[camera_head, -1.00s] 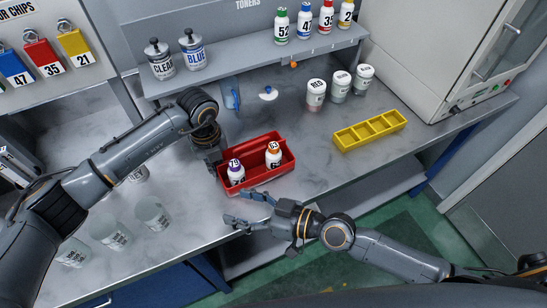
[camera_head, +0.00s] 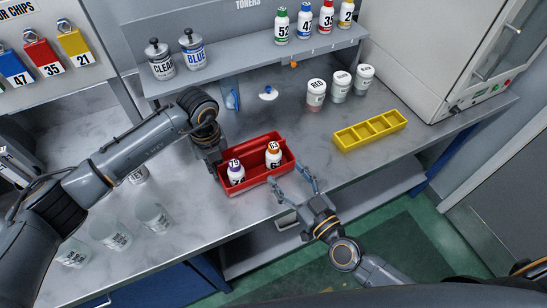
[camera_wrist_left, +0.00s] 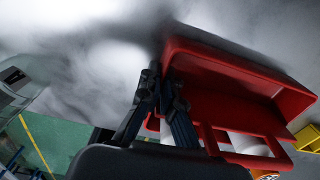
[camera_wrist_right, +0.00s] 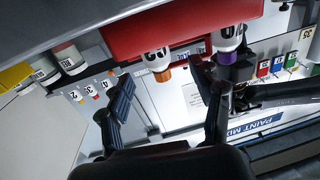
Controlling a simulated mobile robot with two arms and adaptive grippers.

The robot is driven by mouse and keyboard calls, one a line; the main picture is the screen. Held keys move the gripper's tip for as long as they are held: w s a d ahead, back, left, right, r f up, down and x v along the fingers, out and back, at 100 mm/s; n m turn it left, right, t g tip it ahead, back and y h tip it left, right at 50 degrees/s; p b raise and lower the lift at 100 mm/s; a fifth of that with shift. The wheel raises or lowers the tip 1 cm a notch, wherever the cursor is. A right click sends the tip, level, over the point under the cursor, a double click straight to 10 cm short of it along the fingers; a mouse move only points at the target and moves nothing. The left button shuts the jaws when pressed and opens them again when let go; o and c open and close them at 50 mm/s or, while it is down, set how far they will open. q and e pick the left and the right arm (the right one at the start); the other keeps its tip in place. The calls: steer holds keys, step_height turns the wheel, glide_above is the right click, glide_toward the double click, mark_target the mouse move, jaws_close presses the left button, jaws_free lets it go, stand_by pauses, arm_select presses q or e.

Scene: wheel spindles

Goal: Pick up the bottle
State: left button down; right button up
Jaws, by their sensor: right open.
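The red tray (camera_head: 283,158) stands on the grey bench and also shows in both the left wrist view (camera_wrist_left: 215,75) and the right wrist view (camera_wrist_right: 120,38). In it are a white bottle with a purple cap (camera_head: 236,174) and a white bottle with an orange cap (camera_head: 273,157), both upright. My left gripper (camera_head: 216,168) is at the tray's left end, its fingers (camera_wrist_left: 162,88) close together around the wall. My right gripper (camera_head: 291,174) is open and empty at the tray's front right, fingers pointing toward the orange-capped bottle (camera_wrist_right: 157,62). The purple-capped bottle (camera_wrist_right: 229,40) is farther to one side.
A yellow divided tray (camera_head: 370,132) lies to the right. Several lidded jars (camera_head: 341,86) stand behind it. Clear cups (camera_head: 110,233) stand on the left. A shelf (camera_head: 250,55) with toner bottles runs along the back. The bench between the red and yellow trays is clear.

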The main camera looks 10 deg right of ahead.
mark_target(278, 161)
steer(key=shift+d+x, duration=0.1)
steer(key=shift+x, duration=1.3)
steer(key=shift+d+x, duration=0.15)
steer(key=shift+x, duration=1.2)
steer(key=shift+f, duration=0.1)
jaws_close()
